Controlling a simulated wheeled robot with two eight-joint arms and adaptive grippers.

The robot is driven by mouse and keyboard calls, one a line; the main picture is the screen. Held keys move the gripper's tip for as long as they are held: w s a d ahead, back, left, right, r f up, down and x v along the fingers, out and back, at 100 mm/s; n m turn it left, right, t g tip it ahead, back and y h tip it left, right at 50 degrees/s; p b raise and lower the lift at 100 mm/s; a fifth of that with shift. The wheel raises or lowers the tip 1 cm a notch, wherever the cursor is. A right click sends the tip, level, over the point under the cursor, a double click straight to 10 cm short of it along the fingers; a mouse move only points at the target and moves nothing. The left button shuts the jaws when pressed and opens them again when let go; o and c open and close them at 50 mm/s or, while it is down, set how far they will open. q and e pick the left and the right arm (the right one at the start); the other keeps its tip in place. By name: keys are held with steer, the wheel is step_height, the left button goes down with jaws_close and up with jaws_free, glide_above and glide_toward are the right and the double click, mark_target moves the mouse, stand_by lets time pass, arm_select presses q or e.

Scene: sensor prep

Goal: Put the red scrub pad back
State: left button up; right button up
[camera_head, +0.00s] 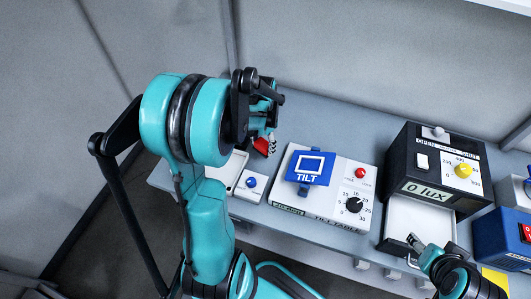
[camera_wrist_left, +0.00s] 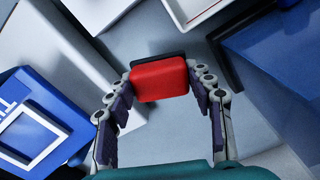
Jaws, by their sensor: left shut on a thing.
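The red scrub pad (camera_head: 261,147) is a small red block with a dark backing. In the left wrist view the pad (camera_wrist_left: 160,80) sits between the two fingertips of my left gripper (camera_wrist_left: 161,86), which is shut on it. In the head view my left gripper (camera_head: 268,136) is over the back left of the bench, left of the tilt table, and partly hides the pad. My right gripper (camera_head: 416,243) is at the lower right, in front of the light box's white drawer. I cannot tell whether its fingers are open.
The white tilt table (camera_head: 330,205) with its blue TILT plate (camera_head: 308,167) stands right of the pad. A white unit with a blue button (camera_head: 251,183) is nearer me. The black lux box (camera_head: 427,168) is farther right. A grey wall closes the back.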

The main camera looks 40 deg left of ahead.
mark_target(263, 158)
arm_select(q)
steer(key=shift+f+b, duration=0.7)
steer(key=shift+f, duration=1.85)
steer(key=shift+f, duration=0.1)
steer(key=o, duration=1)
